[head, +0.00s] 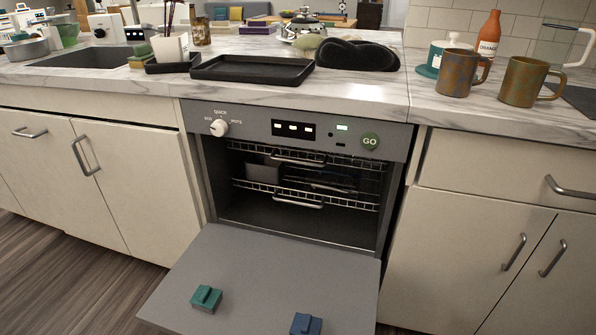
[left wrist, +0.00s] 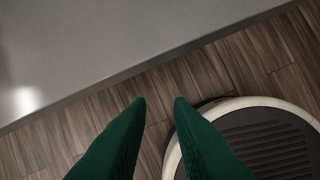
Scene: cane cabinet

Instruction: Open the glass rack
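A grey dishwasher (head: 258,124) stands open under the counter, its door (head: 270,263) folded down. Inside are an upper wire rack (head: 345,161) and a lower wire rack (head: 345,198), both pushed in; each has a curved metal handle at its front. Neither rack is marked as the glass rack. A grey box-like thing and some flat pieces show dimly between the racks. My left gripper (left wrist: 159,99) has green fingers that are apart and empty, over the floor beside a grey edge.
Cabinets flank the dishwasher. The marble counter above holds a black tray (head: 252,70), mugs (head: 462,72) and an orange bottle (head: 489,33). Space in front of the racks is clear.

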